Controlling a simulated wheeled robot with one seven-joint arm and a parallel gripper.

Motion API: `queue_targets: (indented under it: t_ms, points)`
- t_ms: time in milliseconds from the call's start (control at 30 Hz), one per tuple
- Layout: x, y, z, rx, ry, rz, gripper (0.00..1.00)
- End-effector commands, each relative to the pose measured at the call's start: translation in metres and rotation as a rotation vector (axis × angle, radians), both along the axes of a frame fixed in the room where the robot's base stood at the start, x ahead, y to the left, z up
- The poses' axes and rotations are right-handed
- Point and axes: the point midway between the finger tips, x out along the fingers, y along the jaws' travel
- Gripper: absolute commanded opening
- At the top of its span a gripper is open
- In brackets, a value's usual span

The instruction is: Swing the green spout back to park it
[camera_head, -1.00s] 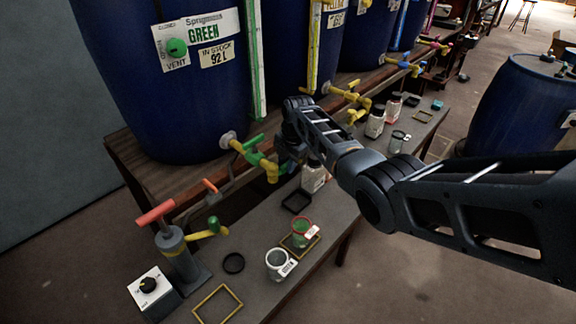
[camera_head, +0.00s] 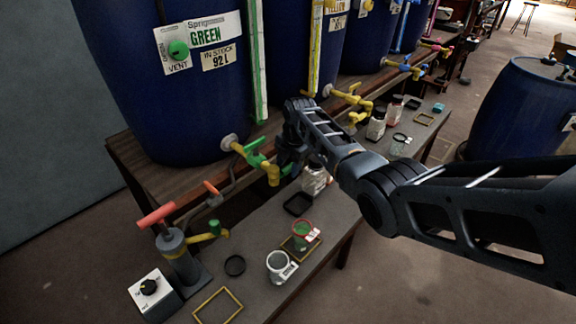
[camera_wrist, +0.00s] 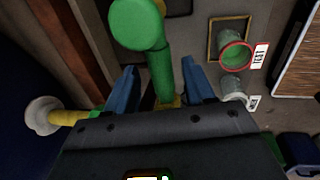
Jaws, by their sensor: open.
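The green vat's tap (camera_head: 258,160) has a yellow pipe, green parts and a yellow downturned end. It sticks out from the vat's lower front over the bench. My gripper (camera_head: 286,160) is just right of it, partly hidden by my wrist. In the wrist view, a green bar with a round end (camera_wrist: 162,72) lies between the two blue fingers of my gripper (camera_wrist: 160,80). The fingers stand apart on either side of the bar. I cannot tell whether either touches it.
The blue green-label vat (camera_head: 165,100) stands behind the tap. On the bench below are a red-rimmed cup (camera_head: 302,232), a clear cup (camera_head: 280,266), a white-labelled bottle (camera_head: 316,180) and a black square frame (camera_head: 298,204). A red-handled pump (camera_head: 172,245) stands at front left.

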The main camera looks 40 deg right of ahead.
Motion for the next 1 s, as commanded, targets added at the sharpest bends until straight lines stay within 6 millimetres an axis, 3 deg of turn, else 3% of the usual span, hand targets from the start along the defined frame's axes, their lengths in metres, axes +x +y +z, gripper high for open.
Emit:
queue_targets:
  t_ms: [300,500,1000]
  points:
    - [-0.009,-0.001,0.047,-0.001,-0.003,-0.001,0.53]
    - [-0.013,-0.001,0.068,-0.001,-0.001,0.001,0.53]
    - [-0.014,-0.001,0.071,0.000,0.000,0.001,0.53]
